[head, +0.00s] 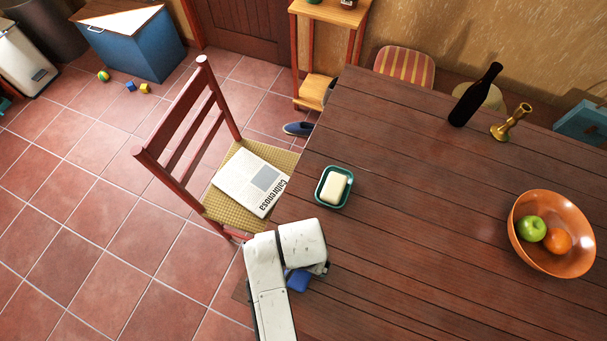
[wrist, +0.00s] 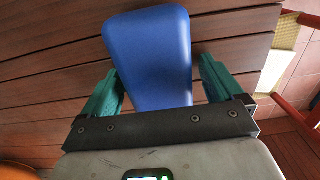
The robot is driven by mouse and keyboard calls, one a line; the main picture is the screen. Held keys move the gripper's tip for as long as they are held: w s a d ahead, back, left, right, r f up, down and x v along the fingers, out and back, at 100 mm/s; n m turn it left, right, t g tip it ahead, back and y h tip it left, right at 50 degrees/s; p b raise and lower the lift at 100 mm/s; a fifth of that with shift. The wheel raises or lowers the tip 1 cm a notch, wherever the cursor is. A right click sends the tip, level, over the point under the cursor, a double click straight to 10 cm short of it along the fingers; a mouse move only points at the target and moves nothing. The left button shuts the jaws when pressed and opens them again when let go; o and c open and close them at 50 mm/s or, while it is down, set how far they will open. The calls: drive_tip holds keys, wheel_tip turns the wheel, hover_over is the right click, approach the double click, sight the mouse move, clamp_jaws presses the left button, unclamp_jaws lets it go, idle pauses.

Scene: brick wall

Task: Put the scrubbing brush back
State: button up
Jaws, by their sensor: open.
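A smooth blue block with rounded edges, likely the scrubbing brush (wrist: 150,50), lies on the wooden table; no bristles show. In the head view the brush (head: 298,281) peeks out from under my white wrist near the table's left edge. My gripper (wrist: 160,80) is open, its teal fingers on either side of the brush's near end. I cannot tell whether they touch it. The fingers are hidden in the head view. A teal dish (head: 321,199) holding a cream block (head: 335,190) stands farther back on the table.
An orange bowl (head: 520,243) with fruit, a dark bottle (head: 473,98) and a brass candlestick (head: 510,123) stand on the right side of the table (head: 420,240). A chair (head: 190,140) with a newspaper (head: 250,182) stands at the left edge. The middle of the table is clear.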

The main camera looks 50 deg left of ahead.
drive_tip(key=shift+r, duration=0.1)
wheel_tip(320, 180, up, 12)
drive_tip(key=p, duration=0.1)
idle(0.4)
drive_tip(key=w+d+f+m, duration=0.15)
drive_tip(key=w+d, duration=0.25)
drive_tip(key=d, duration=0.6)
drive_tip(key=w+d+f+m, duration=0.1)
drive_tip(key=w+d+m, duration=0.15)
drive_tip(key=d, duration=0.85)
drive_tip(key=s+d+m, duration=0.1)
drive_tip(key=s+d, duration=0.1)
drive_tip(key=d, duration=0.4)
drive_tip(key=s+d+m, duration=0.1)
drive_tip(key=s+d, duration=0.2)
drive_tip(key=d, duration=0.4)
drive_tip(key=s+d+m+t, duration=0.1)
drive_tip(key=s+d, duration=0.1)
drive_tip(key=d, duration=0.5)
drive_tip(key=shift+s, duration=0.25)
